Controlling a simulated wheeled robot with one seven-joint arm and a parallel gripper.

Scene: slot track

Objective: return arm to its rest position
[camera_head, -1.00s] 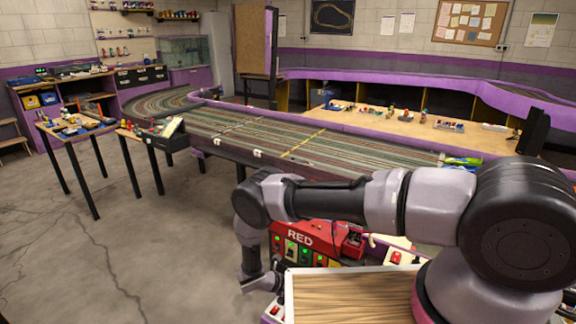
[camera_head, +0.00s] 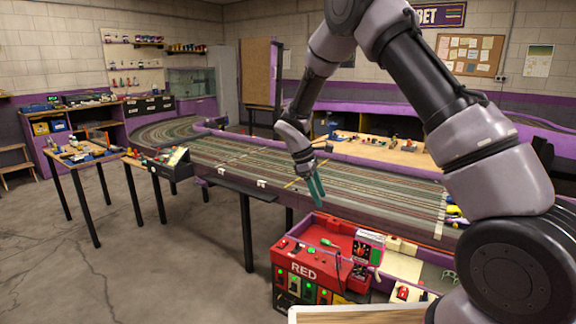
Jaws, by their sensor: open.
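My gripper (camera_head: 316,190) hangs from my raised arm, pointing down over the near side of the slot track (camera_head: 235,150). Its two teal fingers are apart with nothing visible between them. My arm bends high at the top right and reaches down and left to the gripper. The gripper is above and behind the red box (camera_head: 300,268) labelled RED and does not appear to touch it.
The red box stands in front, with buttons, a green-handled tool (camera_head: 328,243) and a card on it. A wooden board (camera_head: 350,314) lies at the bottom edge. Side tables (camera_head: 75,160) with small parts stand at left. Concrete floor (camera_head: 130,265) there is clear.

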